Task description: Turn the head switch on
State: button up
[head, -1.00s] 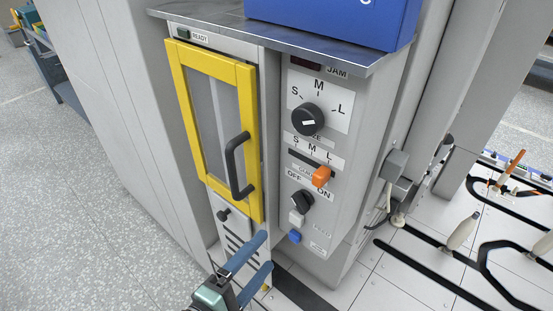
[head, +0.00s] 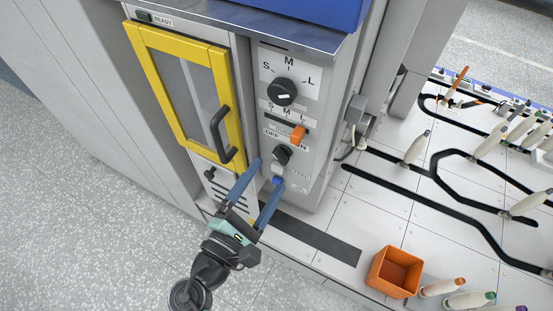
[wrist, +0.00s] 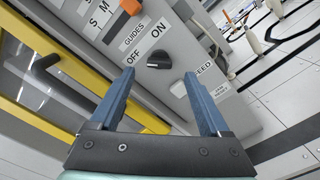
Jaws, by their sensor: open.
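The switch is a black rotary knob (head: 282,155) below the OFF and ON labels on the grey front panel. In the wrist view the knob (wrist: 158,60) lies just beyond and between the fingertips, with OFF at its left and ON above it. I cannot tell clearly which label it points to. My gripper (head: 267,173) is open, its two blue fingers reaching toward the panel from below. In the wrist view my gripper (wrist: 159,73) is empty, with the fingers on either side of the knob's line; contact is not visible.
Above are an orange slider (head: 298,135) and a larger S-M-L dial (head: 282,92). An orange bin (head: 394,272) stands right.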

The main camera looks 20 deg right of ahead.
aim_at(279, 161)
jog(key=x, duration=0.5)
jog(key=shift+w+d, duration=0.1)
grip_shut()
dwell(0.3)
